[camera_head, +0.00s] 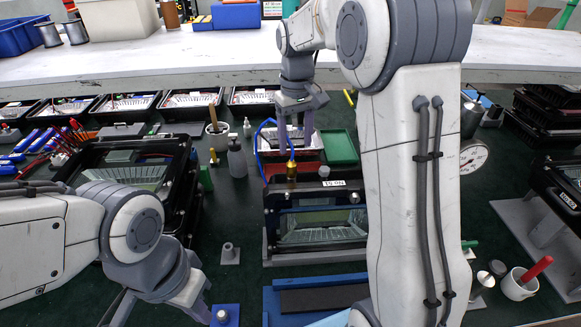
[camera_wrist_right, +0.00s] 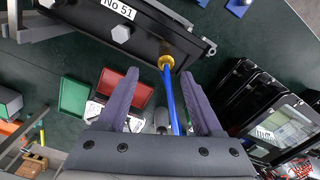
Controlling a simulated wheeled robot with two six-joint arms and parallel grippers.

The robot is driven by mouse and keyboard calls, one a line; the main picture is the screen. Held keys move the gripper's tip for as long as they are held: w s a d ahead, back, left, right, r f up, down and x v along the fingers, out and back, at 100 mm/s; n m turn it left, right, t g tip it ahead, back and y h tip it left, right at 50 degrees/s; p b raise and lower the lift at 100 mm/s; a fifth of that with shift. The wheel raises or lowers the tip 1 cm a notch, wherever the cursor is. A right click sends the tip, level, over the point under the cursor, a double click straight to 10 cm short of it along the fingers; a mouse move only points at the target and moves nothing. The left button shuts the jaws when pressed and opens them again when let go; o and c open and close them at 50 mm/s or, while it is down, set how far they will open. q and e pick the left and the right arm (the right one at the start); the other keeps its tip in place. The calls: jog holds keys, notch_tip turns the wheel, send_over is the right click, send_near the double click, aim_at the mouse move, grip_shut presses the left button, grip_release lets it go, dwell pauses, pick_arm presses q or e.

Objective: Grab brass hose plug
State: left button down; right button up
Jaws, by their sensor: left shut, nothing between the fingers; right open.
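The brass hose plug (camera_head: 291,170) stands at the top edge of a black floodlight housing (camera_head: 318,222), with a blue hose (camera_head: 262,140) by it. In the right wrist view the brass plug (camera_wrist_right: 166,63) sits at the housing's edge, and the blue hose runs from it back between my fingers. My right gripper (camera_head: 296,132) is open, pointing down just above the plug. In its wrist view the fingertips (camera_wrist_right: 160,78) lie either side of the hose, short of the plug. My left gripper (camera_head: 201,312) is shut and empty at the lower left, beside a blue block (camera_head: 225,316).
Another black housing (camera_head: 135,170) stands at left. A green tray (camera_head: 340,147), a grey bottle (camera_head: 236,158) and a brush in a cup (camera_head: 217,128) are near the plug. A white mug (camera_head: 519,284) stands at lower right. A raised shelf (camera_head: 150,60) crosses the back.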

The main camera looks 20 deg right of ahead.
aim_at(292, 163)
notch_tip(292, 163, down, 3)
jog(key=shift+a+r, duration=0.1)
jog(key=f, duration=0.1)
jog(key=f+p, duration=0.1)
jog(key=f, duration=0.1)
jog(key=f+p, duration=0.1)
jog(key=shift+a+f, duration=0.15)
jog(key=shift+a, duration=0.25)
jog(key=shift+f, duration=0.45)
grip_shut()
